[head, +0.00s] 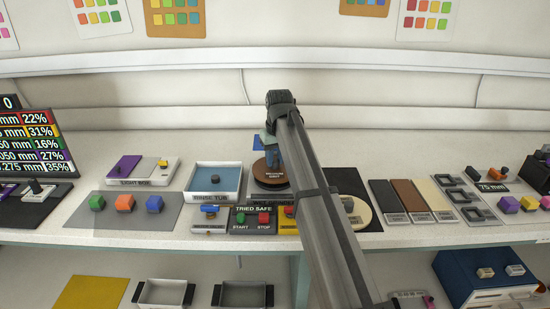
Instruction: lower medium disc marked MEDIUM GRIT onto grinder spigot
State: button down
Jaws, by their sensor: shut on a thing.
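The brown medium disc (262,178), with a label that seems to read MEDIUM GRIT, is at the grinder (258,197) behind the control panel. My gripper (273,162) comes down over the disc from above and is shut on it, or on its middle part; the exact grip is small and partly hidden by my arm. The disc looks about level, over a dark round part of the grinder. The spigot is hidden under it, so I cannot tell whether the disc is seated or held just above.
The rinse tub (213,183) stands left of the grinder. A START and STOP panel (254,219) lies in front. A black board with a cream disc (356,214) is to the right, beside dark, brown and cream strips (408,200). My arm crosses the front right of the grinder.

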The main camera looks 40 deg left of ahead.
aim_at(278, 171)
jog(key=shift+f, duration=1.05)
jog(key=c, duration=0.8)
grip_release()
jog(key=r, duration=0.4)
jog(key=d+r, duration=0.1)
jog(key=r, duration=0.4)
jog(key=d+r, duration=0.1)
jog(key=r, duration=0.3)
jog(key=shift+s+r, duration=0.35)
jog(key=shift+s, duration=0.05)
